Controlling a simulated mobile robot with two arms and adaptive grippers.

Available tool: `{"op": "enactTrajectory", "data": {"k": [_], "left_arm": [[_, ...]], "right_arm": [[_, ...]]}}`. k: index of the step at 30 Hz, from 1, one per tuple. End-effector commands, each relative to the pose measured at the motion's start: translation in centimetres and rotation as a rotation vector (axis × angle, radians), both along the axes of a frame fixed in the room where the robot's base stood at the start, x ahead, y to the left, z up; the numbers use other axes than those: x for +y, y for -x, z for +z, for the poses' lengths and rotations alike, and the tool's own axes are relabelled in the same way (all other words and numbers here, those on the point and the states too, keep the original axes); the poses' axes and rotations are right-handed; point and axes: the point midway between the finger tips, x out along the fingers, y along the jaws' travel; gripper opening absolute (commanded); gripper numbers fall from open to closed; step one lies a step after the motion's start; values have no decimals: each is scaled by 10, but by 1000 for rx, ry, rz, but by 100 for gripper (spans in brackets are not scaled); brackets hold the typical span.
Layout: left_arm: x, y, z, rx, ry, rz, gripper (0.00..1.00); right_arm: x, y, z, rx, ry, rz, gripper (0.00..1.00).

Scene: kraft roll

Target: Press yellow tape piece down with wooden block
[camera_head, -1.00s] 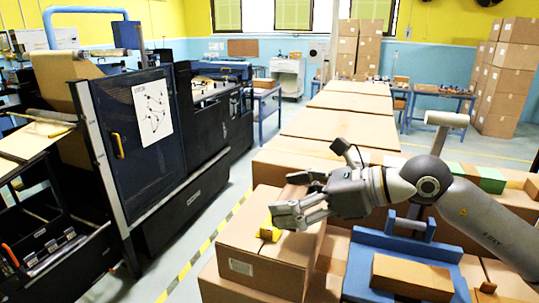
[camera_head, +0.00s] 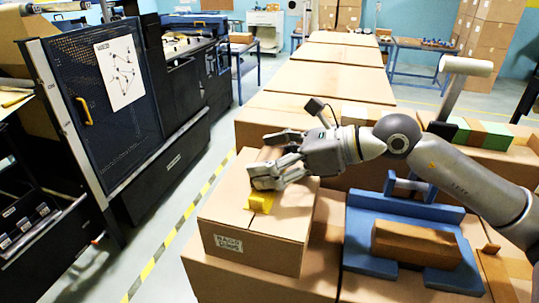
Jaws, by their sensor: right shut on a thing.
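The yellow tape piece (camera_head: 260,203) lies on the top of a cardboard box (camera_head: 225,215), near its front edge. My right gripper (camera_head: 266,158) is over the box top, just behind the tape in the picture. Its two fingers are shut on a brown thing between them, seemingly the wooden block (camera_head: 268,154); the fingers hide much of it. I cannot tell whether the block touches the box. My left gripper is not in view.
A blue fixture (camera_head: 370,264) with a brown block (camera_head: 416,243) in it stands right of the box. More large cardboard boxes (camera_head: 342,83) run back behind. A dark machine (camera_head: 105,110) stands left, across a floor with a yellow-black stripe (camera_head: 175,236).

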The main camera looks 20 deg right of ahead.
Motion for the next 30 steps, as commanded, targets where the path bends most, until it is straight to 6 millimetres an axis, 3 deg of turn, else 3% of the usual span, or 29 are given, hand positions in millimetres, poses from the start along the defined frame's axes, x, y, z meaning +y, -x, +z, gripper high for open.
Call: {"op": "enactTrajectory", "data": {"k": [4,15,30], "left_arm": [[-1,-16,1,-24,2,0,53],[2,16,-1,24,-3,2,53],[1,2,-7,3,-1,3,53]], "right_arm": [[0,0,0,-1,0,0,52],[0,0,0,-1,0,0,52],[0,0,-7,-1,-1,0,52]]}}
